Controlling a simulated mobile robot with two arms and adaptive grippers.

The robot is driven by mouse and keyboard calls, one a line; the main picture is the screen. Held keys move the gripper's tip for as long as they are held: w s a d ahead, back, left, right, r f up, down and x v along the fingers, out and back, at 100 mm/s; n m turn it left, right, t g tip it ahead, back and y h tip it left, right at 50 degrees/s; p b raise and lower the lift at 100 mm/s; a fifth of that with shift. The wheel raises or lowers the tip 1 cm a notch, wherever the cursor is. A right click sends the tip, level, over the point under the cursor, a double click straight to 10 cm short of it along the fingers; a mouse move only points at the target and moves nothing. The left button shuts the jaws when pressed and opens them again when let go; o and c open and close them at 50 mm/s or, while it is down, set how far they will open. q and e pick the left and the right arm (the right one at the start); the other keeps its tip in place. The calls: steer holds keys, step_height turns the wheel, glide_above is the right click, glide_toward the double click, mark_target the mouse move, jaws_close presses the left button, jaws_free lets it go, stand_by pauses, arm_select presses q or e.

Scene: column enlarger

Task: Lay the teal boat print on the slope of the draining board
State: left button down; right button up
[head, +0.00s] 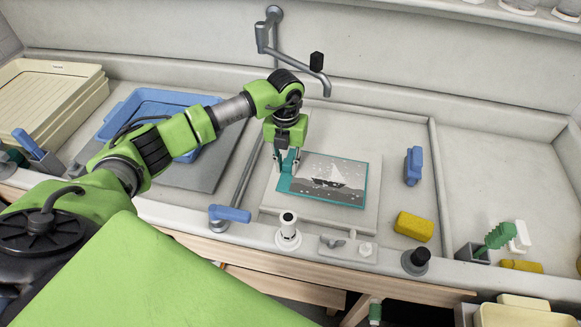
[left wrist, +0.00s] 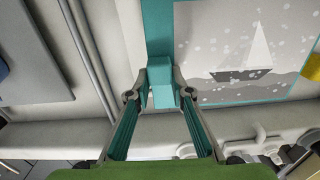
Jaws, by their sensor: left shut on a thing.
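The teal boat print (head: 335,181) is a flat picture of a white sailboat on grey, with a teal border. My left gripper (head: 287,166) points down at its left edge and is shut on a teal grip block at that border. The left wrist view shows the fingers (left wrist: 162,98) closed on the block, with the print (left wrist: 240,45) to the right. A pale board (head: 300,214), apparently the draining board, lies under the print in the basin. I cannot tell whether the print touches it. My right gripper is not in view.
A yellow sponge (head: 413,226) and a blue-handled item (head: 413,166) are right of the print. A blue tray (head: 135,105) lies left. A grey tap (head: 297,72) hangs behind. Knobs (head: 288,232) line the front rim. The far right basin (head: 500,180) has clear room.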

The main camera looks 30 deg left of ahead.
arm_select(q)
steer(key=shift+f, duration=0.3)
steer(key=shift+w+d, duration=0.1)
steer(key=shift+w, duration=0.1)
steer(key=shift+s+f, duration=0.1)
steer(key=shift+f+b, duration=1.75)
steer(key=shift+f, duration=0.5)
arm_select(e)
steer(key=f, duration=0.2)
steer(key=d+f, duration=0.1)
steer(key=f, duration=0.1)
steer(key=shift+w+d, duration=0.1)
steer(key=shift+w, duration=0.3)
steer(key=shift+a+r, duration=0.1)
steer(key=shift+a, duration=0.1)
arm_select(q)
steer(key=shift+f+b, duration=0.25)
steer(key=shift+b, duration=0.05)
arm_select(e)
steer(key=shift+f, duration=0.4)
